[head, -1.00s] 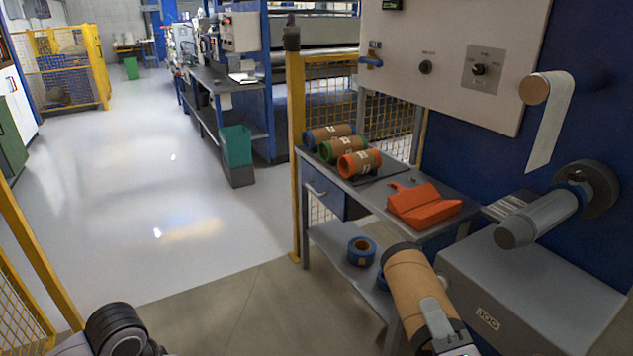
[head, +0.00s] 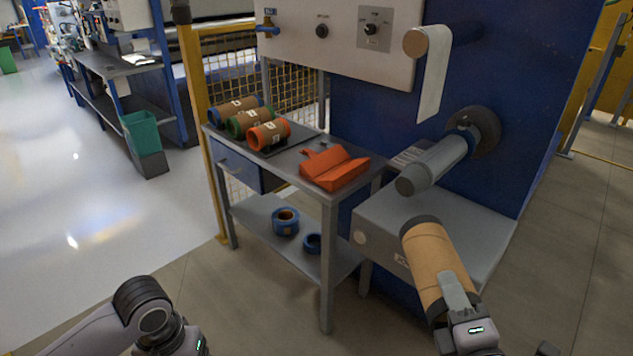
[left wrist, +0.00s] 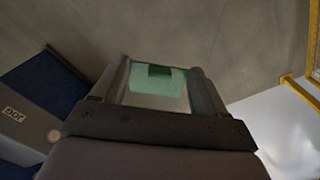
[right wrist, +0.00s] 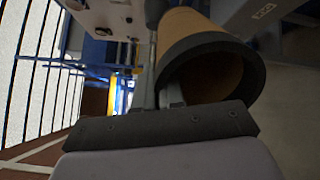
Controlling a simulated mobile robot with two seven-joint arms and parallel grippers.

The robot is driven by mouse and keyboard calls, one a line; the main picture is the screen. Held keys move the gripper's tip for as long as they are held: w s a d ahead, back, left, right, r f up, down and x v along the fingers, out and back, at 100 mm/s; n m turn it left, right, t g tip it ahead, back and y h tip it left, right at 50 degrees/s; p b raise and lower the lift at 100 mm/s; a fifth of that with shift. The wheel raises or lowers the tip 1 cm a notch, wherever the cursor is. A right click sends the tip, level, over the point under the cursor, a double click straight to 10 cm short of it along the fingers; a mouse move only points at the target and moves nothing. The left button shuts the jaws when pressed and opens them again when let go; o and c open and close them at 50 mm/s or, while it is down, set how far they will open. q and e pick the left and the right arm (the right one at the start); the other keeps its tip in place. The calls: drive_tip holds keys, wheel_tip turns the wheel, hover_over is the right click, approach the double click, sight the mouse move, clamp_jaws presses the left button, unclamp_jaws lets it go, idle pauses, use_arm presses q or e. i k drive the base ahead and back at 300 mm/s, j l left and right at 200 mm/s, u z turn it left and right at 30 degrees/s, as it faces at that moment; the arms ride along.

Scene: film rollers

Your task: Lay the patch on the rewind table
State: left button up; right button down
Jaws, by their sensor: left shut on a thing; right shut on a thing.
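A pale green translucent sheet (left wrist: 158,82), which looks like the patch, is between the fingers of my left gripper (left wrist: 160,92) in the left wrist view. A small dark block shows at its far edge. My left arm comes in at the lower left of the head view, its fingers out of frame. My right gripper (head: 456,300) is shut on the wall of a brown cardboard roll (head: 432,262) with dark end rings. The roll also shows in the right wrist view (right wrist: 195,40). The grey table (head: 295,172), perhaps the rewind table, stands ahead, apart from both grippers.
Blue-, green- and orange-ended rolls (head: 268,135) and an orange tool (head: 335,168) are on the table. Blue tape rings (head: 286,222) lie on its shelf. A grey shaft (head: 432,166) and a white strip roll (head: 433,75) jut from the blue machine above a grey box (head: 440,225).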

sight(289, 164)
drive_tip(key=i+j+z, duration=0.15)
drive_tip(key=z, duration=0.85)
drive_tip(key=j+z, duration=0.35)
drive_tip(key=i+j+z, duration=0.1)
drive_tip(key=j+z, duration=0.6)
drive_tip(key=j, duration=0.15)
drive_tip(key=k+j+z, duration=0.15)
drive_tip(key=j, duration=0.3)
drive_tip(key=j+z, duration=0.15)
drive_tip(key=j, duration=0.25)
drive_tip(key=k+j+z, duration=0.2)
drive_tip(key=j, duration=0.25)
drive_tip(key=k+j, duration=0.1)
drive_tip(key=j, duration=0.35)
drive_tip(key=k+j, duration=0.1)
drive_tip(key=j, duration=0.3)
drive_tip(key=k+j, duration=0.15)
drive_tip(key=j, duration=0.3)
drive_tip(key=i+j, duration=0.1)
drive_tip(key=j, duration=0.35)
